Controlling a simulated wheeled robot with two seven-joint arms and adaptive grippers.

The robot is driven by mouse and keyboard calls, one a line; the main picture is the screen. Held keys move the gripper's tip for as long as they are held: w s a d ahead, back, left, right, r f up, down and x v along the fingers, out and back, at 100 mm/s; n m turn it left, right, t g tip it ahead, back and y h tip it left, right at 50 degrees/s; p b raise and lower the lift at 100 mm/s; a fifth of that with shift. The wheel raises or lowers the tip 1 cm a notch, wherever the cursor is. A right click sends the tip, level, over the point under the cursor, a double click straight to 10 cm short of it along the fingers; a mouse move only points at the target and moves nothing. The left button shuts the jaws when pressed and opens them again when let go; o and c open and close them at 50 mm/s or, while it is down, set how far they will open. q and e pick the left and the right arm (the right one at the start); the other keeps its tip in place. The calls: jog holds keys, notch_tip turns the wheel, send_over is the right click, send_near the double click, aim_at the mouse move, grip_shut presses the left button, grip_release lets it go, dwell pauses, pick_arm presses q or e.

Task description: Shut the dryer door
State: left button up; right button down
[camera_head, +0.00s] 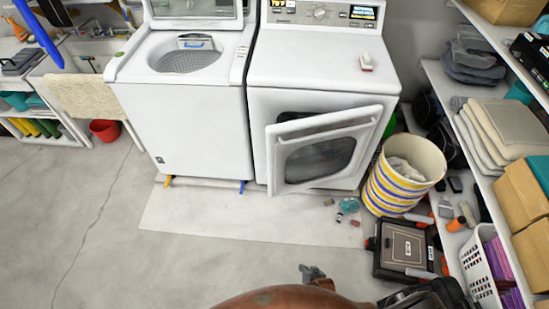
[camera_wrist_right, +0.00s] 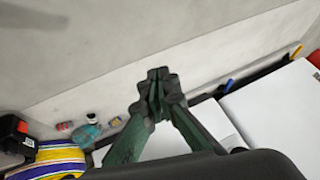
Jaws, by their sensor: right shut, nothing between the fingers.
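The white dryer (camera_head: 325,60) stands at the back, right of the washer. Its door (camera_head: 320,147) hangs partly open, swung out toward me, with a dark oval window and a pale bar along its top. My right gripper (camera_head: 312,272) shows small at the bottom of the head view, over the floor in front of the dryer and apart from the door. In the right wrist view its dark green fingers (camera_wrist_right: 158,80) meet at the tips and hold nothing. A white surface behind the fingers is partly hidden by them. My left gripper is not in view.
A top-loading washer (camera_head: 190,110) with its lid up stands left of the dryer. A striped basket (camera_head: 400,180) and a black case (camera_head: 403,250) stand right of the door. Small items (camera_head: 347,206) lie on the floor. Shelves line the right side. The left floor is clear.

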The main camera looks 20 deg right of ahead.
jog(key=s+d+f+n+g, duration=0.1)
jog(key=s+f, duration=0.1)
jog(key=s, duration=0.6)
jog(key=s+d+f+n+g, duration=0.1)
jog(key=s+d+f+g, duration=0.15)
jog(key=s, duration=0.65)
jog(key=m+t+h+p, duration=0.2)
jog(key=m+t, duration=1.2)
jog(key=m, duration=2)
send_near(272, 152)
jog(key=w, duration=0.2)
jog(key=w+b, duration=0.1)
jog(key=w, duration=0.1)
jog(key=w+d+b, duration=0.1)
jog(key=w, duration=0.1)
jog(key=shift+f, duration=0.25)
jog(key=shift+w+r+b, duration=0.1)
jog(key=shift+w+b, duration=0.2)
jog(key=shift+w, duration=0.1)
jog(key=shift+a, duration=0.15)
